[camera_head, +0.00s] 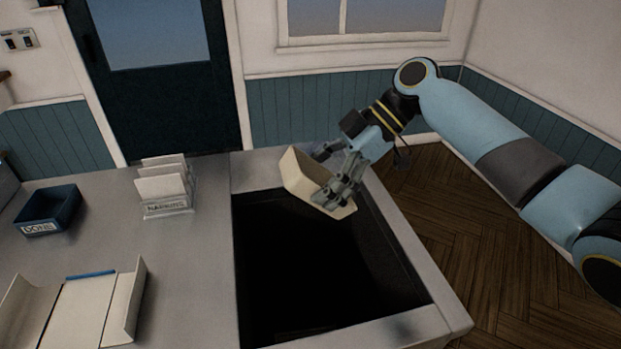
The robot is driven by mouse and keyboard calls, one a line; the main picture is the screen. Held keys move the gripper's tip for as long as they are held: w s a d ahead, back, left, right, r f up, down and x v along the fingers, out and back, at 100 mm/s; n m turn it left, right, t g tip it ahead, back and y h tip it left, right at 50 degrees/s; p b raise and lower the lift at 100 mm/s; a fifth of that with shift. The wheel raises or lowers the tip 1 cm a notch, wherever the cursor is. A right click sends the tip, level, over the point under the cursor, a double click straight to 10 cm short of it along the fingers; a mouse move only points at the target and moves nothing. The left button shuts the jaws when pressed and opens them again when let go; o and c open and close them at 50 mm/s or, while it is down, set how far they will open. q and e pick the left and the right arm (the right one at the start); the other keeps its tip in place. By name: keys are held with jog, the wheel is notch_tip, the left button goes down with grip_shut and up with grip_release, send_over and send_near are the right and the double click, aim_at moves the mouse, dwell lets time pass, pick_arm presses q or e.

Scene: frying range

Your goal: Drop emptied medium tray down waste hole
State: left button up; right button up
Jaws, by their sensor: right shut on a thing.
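My right gripper (333,174) is shut on a cream tray (305,178), holding it by its right side. The tray is tilted and hangs over the far edge of the waste hole (310,265), a large dark rectangular opening in the steel counter. The fingers hide part of the tray. I cannot see any contents in it. My left gripper is not in view.
On the steel counter (110,235) left of the hole stand a napkin holder (168,211), a dark blue "DONE" bin (48,210) and a cream open-sided tray (75,312). A raised steel rim (405,235) borders the hole. Wooden floor (440,200) lies to the right.

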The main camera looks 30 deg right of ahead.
notch_tip(320, 180, down, 12)
jog(key=b, duration=0.9)
jog(key=shift+r, duration=0.15)
jog(key=o, duration=1.6)
jog(key=shift+o, duration=0.2)
jog(key=v, duration=1.2)
